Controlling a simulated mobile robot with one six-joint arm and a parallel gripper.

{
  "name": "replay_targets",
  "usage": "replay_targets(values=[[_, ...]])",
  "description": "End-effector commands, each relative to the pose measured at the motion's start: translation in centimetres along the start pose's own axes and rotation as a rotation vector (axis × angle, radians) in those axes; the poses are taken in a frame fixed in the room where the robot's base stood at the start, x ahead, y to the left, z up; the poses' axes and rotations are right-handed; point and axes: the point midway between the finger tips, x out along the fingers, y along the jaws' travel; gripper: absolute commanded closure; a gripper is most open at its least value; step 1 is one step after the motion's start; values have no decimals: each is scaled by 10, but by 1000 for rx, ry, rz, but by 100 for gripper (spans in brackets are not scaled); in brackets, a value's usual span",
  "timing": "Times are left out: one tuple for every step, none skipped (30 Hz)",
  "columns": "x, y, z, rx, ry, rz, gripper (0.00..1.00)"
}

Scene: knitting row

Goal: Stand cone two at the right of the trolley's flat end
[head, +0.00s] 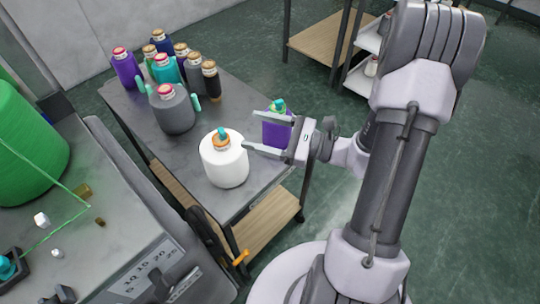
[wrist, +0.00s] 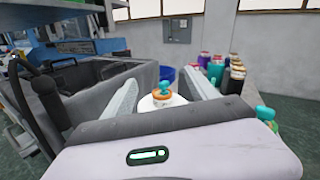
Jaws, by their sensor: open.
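The grey trolley (head: 200,90) carries several yarn cones. A white cone (head: 224,160) with an orange and teal top stands upright near its front end; its top also shows in the wrist view (wrist: 163,95). A purple cone (head: 277,132) with a teal top stands near the trolley's right edge, partly hidden by a finger; its top is at the right in the wrist view (wrist: 265,113). I cannot read which is cone two. My gripper (head: 252,132) is open and empty. Its fingers point toward the white cone, which lies ahead between them in the wrist view. The purple cone is outside one finger.
A large grey cone (head: 172,108) and several smaller cones crowd the trolley's far end. A machine bed with a green cone (head: 30,135) is at the left. A shelf unit (head: 320,40) stands behind. Bare trolley top lies around the white cone.

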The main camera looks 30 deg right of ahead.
Motion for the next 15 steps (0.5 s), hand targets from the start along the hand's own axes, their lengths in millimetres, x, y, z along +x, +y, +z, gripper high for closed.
replay_targets(values=[[22,41,32,-110,42,211,33],[29,69,46,-179,81,345,33],[32,106,60,-283,142,515,33],[29,131,67,-374,195,636,33],[23,153,72,-474,253,748,33],[11,175,77,-623,337,880,33],[1,185,79,-743,402,960,33],[-9,191,81,-867,466,1023,33],[-20,192,85,-1031,545,1080,33],[-27,190,89,-1149,598,1103,33],[-33,186,94,-1261,645,1113,33],[-37,180,101,-1393,696,1110,33],[-40,175,107,-1478,726,1100,33],[-41,170,113,-1551,751,1086,33],[-43,166,120,-1626,775,1067,33]])
